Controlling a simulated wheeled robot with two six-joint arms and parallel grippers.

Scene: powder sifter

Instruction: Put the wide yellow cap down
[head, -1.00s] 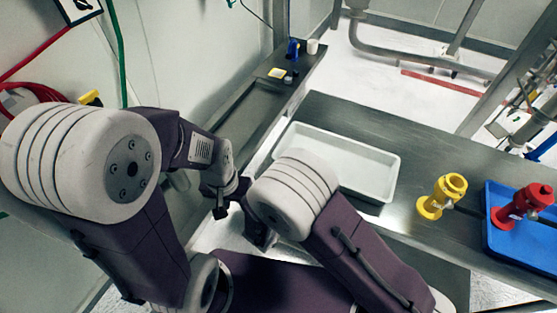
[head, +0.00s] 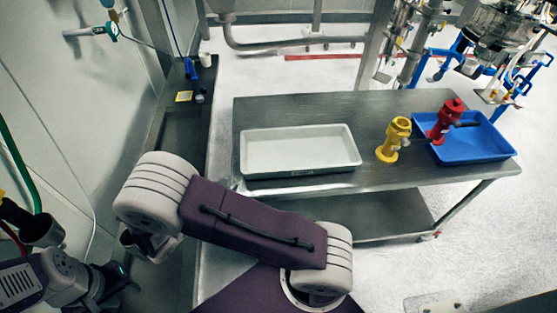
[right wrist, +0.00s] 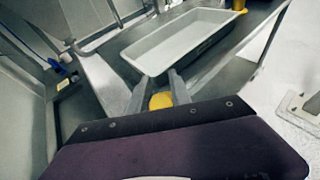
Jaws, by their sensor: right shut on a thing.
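The wide yellow cap (right wrist: 161,101) shows as a rounded yellow piece between the fingers of my right gripper (right wrist: 162,92) in the right wrist view. The gripper is shut on it and holds it in front of the white tray's near side, as seen from the wrist. In the head view the cap is hidden behind my right arm. My left gripper (head: 122,278) is at the lower left of the head view, dark and partly in shadow. I cannot tell whether its jaws are open.
A white tray (head: 245,165) sits on the steel table (head: 300,108). Right of it stand a yellow fitting (head: 395,140) and a blue tray (head: 480,155) with a red fitting (head: 446,122). A narrow side bench (head: 185,130) holds small items at its far end.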

